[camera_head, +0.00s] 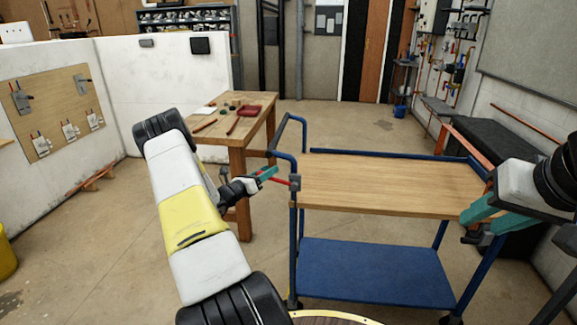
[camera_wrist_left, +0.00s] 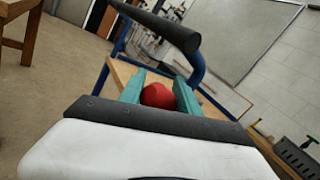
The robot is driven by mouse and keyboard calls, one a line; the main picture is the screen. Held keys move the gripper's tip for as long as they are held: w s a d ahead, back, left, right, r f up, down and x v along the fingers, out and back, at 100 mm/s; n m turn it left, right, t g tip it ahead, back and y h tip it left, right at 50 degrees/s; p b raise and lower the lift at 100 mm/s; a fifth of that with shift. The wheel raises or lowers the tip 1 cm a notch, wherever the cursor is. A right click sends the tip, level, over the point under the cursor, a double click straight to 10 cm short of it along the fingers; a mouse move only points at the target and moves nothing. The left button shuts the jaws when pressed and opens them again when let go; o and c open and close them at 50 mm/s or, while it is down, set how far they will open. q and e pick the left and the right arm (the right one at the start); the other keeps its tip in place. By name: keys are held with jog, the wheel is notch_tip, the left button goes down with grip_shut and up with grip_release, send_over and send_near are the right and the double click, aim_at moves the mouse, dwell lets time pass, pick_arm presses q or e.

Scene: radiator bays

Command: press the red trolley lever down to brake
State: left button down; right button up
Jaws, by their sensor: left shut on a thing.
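The red lever (camera_head: 281,180) sticks out from a grey bracket (camera_head: 295,183) on the left corner post of the blue trolley (camera_head: 375,272). It slopes slightly up toward my left gripper (camera_head: 266,173). In the left wrist view the lever's round red knob (camera_wrist_left: 158,95) sits between the teal fingers of my left gripper (camera_wrist_left: 160,92), which is shut on it. The fingers hide part of the lever's end in the head view. My right gripper (camera_head: 497,217) is by the trolley's right end, its teal fingers apart and empty.
The trolley's wooden top (camera_head: 385,180) is bare. A wooden workbench (camera_head: 240,140) with tools and a red tray (camera_head: 249,110) stands behind my left arm. White walls (camera_head: 165,88) close off the left. Open floor (camera_head: 325,120) lies behind the trolley.

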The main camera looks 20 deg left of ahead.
pick_arm(q)
notch_tip(320, 180, down, 9)
jog(key=n+t+y, duration=0.2)
jog(key=n+t, duration=0.2)
jog(key=n, duration=0.5)
jog(key=shift+d+r+n+t, duration=0.2)
jog(key=shift+n+t, duration=0.1)
jog(key=shift+s+d+f, duration=0.1)
jog(key=c, duration=0.9)
grip_release()
jog(key=shift+c, duration=0.2)
jog(key=shift+o, duration=0.2)
jog(key=shift+r, duration=0.3)
jog(key=shift+y, duration=0.4)
jog(key=v, duration=0.7)
jog(key=shift+s+f, duration=0.25)
